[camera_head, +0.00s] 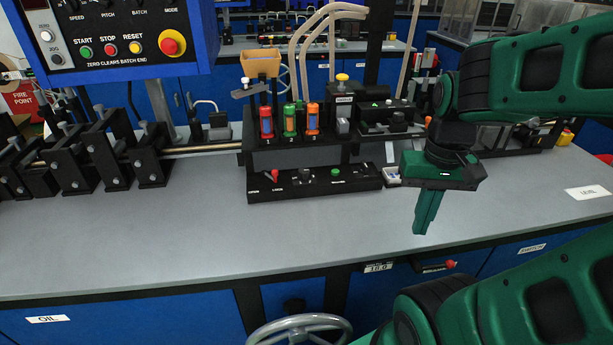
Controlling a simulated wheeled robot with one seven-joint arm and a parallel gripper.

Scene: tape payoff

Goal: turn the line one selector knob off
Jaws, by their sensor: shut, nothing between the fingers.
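My gripper (424,222) points down over the right part of the grey bench, in front of the black station. Its green fingers are together, with nothing between them. The black station has a low front panel (345,186) carrying a red lever (275,176) marked with open and lock labels, a small dark knob (305,176) and a green button (335,172). Three coloured units numbered 1, 2 and 3 stand above: red (266,122), green (290,120) and orange (313,118). No label naming a line one selector is readable, so I cannot tell which control it is. My gripper is right of the panel, apart from it.
The bench top (150,240) is clear in front. Black clamp blocks (110,160) on a rod stand at left. A blue control box (110,40) with buttons hangs upper left. A small white tray (392,176) sits beside the panel. A handwheel (300,328) is below the bench edge.

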